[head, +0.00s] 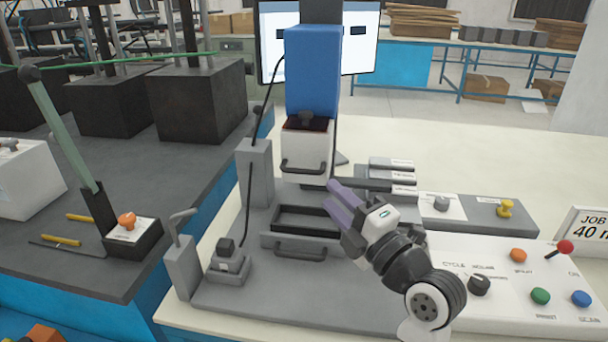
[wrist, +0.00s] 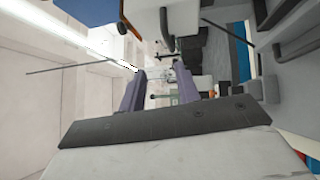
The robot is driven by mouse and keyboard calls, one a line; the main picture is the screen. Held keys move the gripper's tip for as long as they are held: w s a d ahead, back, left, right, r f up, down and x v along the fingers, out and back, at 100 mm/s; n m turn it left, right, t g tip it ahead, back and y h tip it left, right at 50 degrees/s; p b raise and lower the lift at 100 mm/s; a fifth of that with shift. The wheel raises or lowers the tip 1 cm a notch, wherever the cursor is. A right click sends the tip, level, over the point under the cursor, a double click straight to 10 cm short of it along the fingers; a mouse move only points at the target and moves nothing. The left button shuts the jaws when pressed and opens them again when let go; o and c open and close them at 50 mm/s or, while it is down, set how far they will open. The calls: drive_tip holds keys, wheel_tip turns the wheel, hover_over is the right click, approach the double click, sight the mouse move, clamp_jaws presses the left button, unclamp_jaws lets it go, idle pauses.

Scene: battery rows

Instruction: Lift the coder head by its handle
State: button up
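The coder head looks to be the white block (head: 305,148) under the blue column of the machine in the head view. Its dark bar handle (head: 303,168) runs across its lower front. My gripper (head: 333,192) has purple fingers and is just right of and below the handle, apart from it as far as I can tell. In the wrist view the two fingers of my gripper (wrist: 160,76) stand apart with nothing held between them. A white block near the top of the wrist view may be the coder head; I cannot be sure.
A grey drawer tray (head: 300,252) with its own handle sits below the head. Grey stacked blocks (head: 392,175) stand to the right. A white control panel (head: 520,285) with knobs and a red-tipped lever is at the lower right. A grey post (head: 255,170) stands left of the head.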

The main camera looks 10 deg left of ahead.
sight(306, 173)
drive_tip(key=shift+n, duration=0.7)
drive_tip(key=p+x, duration=0.2)
drive_tip(key=x, duration=0.1)
drive_tip(key=f+p+x, duration=0.1)
drive_tip(key=p+x, duration=0.1)
drive_tip(key=x, duration=0.2)
drive_tip(key=p+x, duration=0.2)
drive_tip(key=x, duration=0.1)
drive_tip(key=shift+w+d+f, duration=0.1)
drive_tip(key=shift+w+f, duration=0.05)
drive_tip(key=shift+w, duration=0.4)
drive_tip(key=shift+w+a+f, duration=0.1)
drive_tip(key=shift+w+a, duration=0.15)
drive_tip(key=shift+c, duration=0.2)
clamp_jaws()
